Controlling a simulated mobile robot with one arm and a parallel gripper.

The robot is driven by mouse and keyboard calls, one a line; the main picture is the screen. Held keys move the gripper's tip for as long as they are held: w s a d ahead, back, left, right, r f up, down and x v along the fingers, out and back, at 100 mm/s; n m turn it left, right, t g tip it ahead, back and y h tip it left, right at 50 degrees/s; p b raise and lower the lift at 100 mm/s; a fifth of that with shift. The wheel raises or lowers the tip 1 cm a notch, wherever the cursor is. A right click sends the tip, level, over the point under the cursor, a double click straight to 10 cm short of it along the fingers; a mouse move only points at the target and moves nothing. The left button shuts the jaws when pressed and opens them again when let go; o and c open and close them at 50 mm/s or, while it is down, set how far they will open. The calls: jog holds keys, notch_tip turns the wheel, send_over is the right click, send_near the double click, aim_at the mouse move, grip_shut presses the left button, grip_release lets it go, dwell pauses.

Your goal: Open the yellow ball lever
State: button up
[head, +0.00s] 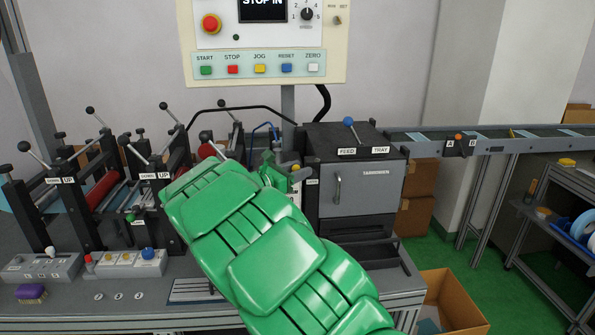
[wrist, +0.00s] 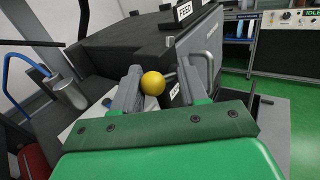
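The yellow ball (wrist: 152,83) of the lever shows between the fingers of my gripper (wrist: 158,74) in the wrist view. The fingers are apart on either side of it, with a gap clear on the right side; whether the left finger touches it I cannot tell. In the head view a small yellow spot (head: 296,167) shows beside the gripper's end (head: 287,174), left of the grey machine box. The lever's shaft and base are mostly hidden by my gripper and green arm.
The dark-topped box (head: 365,190) with a handle and a blue ball lever (head: 348,121) stands just right of my gripper. Black-knobbed levers and a red roller (head: 103,190) stand on the left. A control panel (head: 265,40) hangs above. A conveyor (head: 500,138) runs right.

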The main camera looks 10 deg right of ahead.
jog(key=c, duration=0.3)
jog(key=shift+c, duration=0.2)
jog(key=shift+f, duration=0.1)
jog(key=shift+a+f+n+t+h, duration=0.15)
jog(key=shift+f+n+t+h, duration=0.4)
jog(key=shift+n+h, duration=0.3)
jog(key=o, duration=1)
jog(key=shift+r, duration=0.1)
